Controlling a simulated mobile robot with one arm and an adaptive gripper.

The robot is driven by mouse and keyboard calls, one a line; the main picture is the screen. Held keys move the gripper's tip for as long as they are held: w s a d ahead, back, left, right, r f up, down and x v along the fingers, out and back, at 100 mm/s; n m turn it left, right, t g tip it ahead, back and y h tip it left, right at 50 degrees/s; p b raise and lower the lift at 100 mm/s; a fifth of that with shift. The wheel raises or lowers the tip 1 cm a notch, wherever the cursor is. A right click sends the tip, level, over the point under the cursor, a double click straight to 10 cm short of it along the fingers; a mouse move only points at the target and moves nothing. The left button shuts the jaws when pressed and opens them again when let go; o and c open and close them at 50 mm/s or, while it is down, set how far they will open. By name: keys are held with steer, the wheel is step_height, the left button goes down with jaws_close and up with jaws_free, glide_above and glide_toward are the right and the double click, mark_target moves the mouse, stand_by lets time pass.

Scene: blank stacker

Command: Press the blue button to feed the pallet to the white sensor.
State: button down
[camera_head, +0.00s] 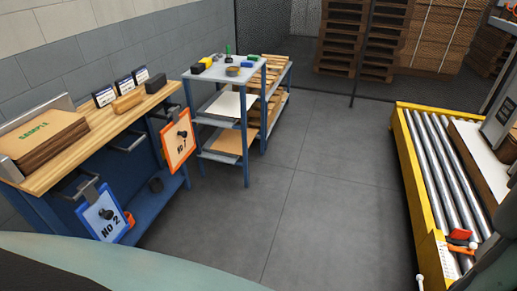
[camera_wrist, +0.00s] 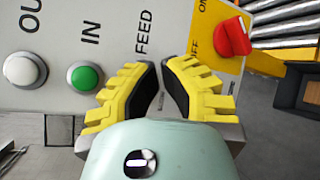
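In the wrist view, a grey control panel (camera_wrist: 62,35) fills the upper left, with the labels OUT, IN and FEED. A white button (camera_wrist: 25,70) lies by OUT and a green button (camera_wrist: 84,76) by IN. No blue button shows; the area below FEED is covered by my gripper (camera_wrist: 161,63). Its yellow fingers have their tips close together with nothing seen between them, in front of the panel. In the head view, a stack with a white top (camera_head: 476,150) lies on the roller conveyor (camera_head: 437,165). I cannot clearly make out the white sensor.
A red rotary switch (camera_wrist: 232,37) sits on a yellow ON/OFF plate right of my gripper. In the head view, a wooden workbench (camera_head: 75,155) and a shelf cart (camera_head: 212,75) stand at the left. The grey floor (camera_head: 315,190) between them and the conveyor is clear.

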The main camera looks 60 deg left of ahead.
steer(key=shift+d, duration=0.15)
steer(key=s+d, duration=0.1)
steer(key=s, duration=0.1)
steer(key=s+d, duration=0.2)
steer(key=shift+b, duration=0.4)
steer(key=shift+a, duration=0.1)
stand_by(1.5)
